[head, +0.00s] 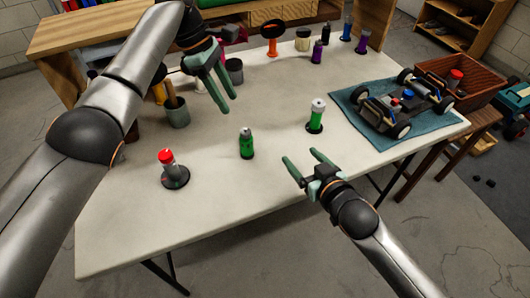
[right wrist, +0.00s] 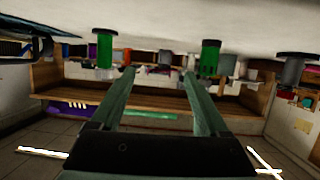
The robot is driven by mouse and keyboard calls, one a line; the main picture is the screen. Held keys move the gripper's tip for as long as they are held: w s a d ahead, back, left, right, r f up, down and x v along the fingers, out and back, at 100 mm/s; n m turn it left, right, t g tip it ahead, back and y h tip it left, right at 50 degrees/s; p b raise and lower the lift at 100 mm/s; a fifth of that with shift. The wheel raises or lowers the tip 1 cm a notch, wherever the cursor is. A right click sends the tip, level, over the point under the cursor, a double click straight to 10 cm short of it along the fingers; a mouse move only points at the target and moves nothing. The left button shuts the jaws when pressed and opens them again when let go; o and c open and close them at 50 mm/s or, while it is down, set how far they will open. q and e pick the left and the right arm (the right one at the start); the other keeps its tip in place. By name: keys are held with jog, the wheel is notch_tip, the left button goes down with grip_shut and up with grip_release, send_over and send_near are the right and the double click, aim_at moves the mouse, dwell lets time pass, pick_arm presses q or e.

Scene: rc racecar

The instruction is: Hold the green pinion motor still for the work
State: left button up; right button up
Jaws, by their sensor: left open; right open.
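Two green upright cylinders stand on the white table. One, with a grey top and dark base (head: 247,143), is near the middle; the other, with a white cap and dark base (head: 316,118), is to its right. I cannot tell for sure which is the green pinion motor. They seem to show upside down in the right wrist view, the grey-topped one (right wrist: 209,60) and the white-capped one (right wrist: 104,50). My left gripper (head: 227,104) is open and empty above the table, behind the grey-topped one. My right gripper (head: 300,154) is open and empty at the front edge, apart from both.
A red-topped stand (head: 174,176) is at the table's front left. Cups (head: 177,112) stand behind it. An RC car (head: 404,105) rests on a teal mat (head: 350,97) at the right. Several coloured bottles line the back. The front middle of the table (head: 215,205) is clear.

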jog(key=n+g+y, duration=0.1)
jog(key=n+y, duration=0.1)
send_near(242, 137)
jog(key=shift+w+d+f, duration=0.4)
jog(key=shift+d+f, duration=0.15)
jog(key=shift+f, duration=0.05)
jog(key=shift+w+d+f, duration=0.4)
jog(key=shift+d+f, duration=0.2)
jog(key=shift+a, duration=0.5)
jog(key=x, duration=1.2)
jog(key=shift+a+f, duration=0.25)
jog(key=shift+a, duration=0.1)
